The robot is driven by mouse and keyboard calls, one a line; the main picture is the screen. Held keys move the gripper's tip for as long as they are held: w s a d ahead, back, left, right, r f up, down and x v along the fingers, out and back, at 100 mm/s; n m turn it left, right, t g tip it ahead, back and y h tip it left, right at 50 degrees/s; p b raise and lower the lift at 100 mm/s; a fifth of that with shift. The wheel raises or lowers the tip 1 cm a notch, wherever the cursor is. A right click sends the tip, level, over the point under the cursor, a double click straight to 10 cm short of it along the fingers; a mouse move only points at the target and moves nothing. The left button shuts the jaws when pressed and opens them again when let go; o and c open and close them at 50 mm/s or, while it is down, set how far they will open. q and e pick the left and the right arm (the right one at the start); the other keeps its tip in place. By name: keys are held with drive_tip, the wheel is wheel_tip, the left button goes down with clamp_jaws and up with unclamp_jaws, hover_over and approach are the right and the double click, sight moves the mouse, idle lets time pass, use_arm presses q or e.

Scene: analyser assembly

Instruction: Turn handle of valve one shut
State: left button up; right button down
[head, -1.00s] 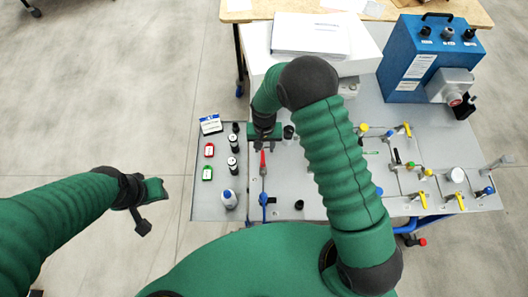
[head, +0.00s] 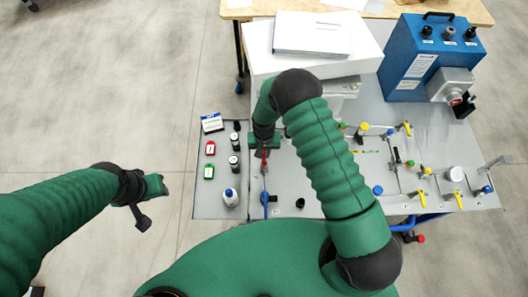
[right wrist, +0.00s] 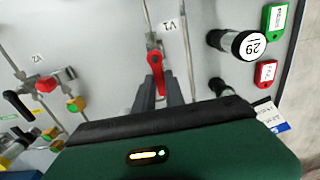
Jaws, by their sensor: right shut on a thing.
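Valve one, beside the label V1, has a red handle (right wrist: 157,68) in the upper middle of the right wrist view. In the head view, the red handle (head: 264,161) shows just below my right gripper (head: 262,150). My right gripper (right wrist: 158,90) has its two dark fingers on either side of the handle and is shut on it. The handle lies roughly in line with the pipe. My left gripper (head: 148,193) hangs over the floor left of the panel, away from the valve; its jaws are too unclear to read.
Another valve, V2 (right wrist: 42,83), stands to the left in the right wrist view. Black cylinders (right wrist: 238,42) and red and green tags (right wrist: 265,73) stand to the right. A blue analyser box (head: 420,60) and a white box (head: 365,45) stand at the back of the panel.

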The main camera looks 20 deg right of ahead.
drive_tip(key=shift+a, duration=0.1)
idle(0.3)
drive_tip(key=shift+d+m+b, duration=0.25)
drive_tip(key=shift+m+b, duration=0.1)
drive_tip(key=shift+m, duration=0.35)
drive_tip(key=m, duration=0.1)
drive_tip(key=m+b, duration=0.1)
drive_tip(key=m, duration=0.1)
drive_tip(key=shift+s+d, duration=0.25)
drive_tip(key=shift+d, duration=0.05)
drive_tip(key=m, duration=0.3)
drive_tip(key=s+m+b, duration=0.1)
drive_tip(key=shift+d+r+m, duration=0.1)
drive_tip(key=shift+d+m, duration=0.2)
drive_tip(key=shift+d, duration=0.1)
drive_tip(key=m, duration=0.2)
drive_tip(key=s+m, duration=0.1)
drive_tip(key=m, duration=0.1)
drive_tip(key=shift+d+r+m, duration=0.1)
drive_tip(key=shift+d+m, duration=0.1)
drive_tip(key=shift+m, duration=0.1)
drive_tip(key=shift+s+m+p, duration=0.25)
drive_tip(key=shift+m, duration=0.85)
drive_tip(key=shift+s+m+p, duration=0.2)
drive_tip(key=shift+s+m, duration=0.05)
drive_tip(key=shift+m, duration=0.85)
drive_tip(key=shift+a, duration=0.1)
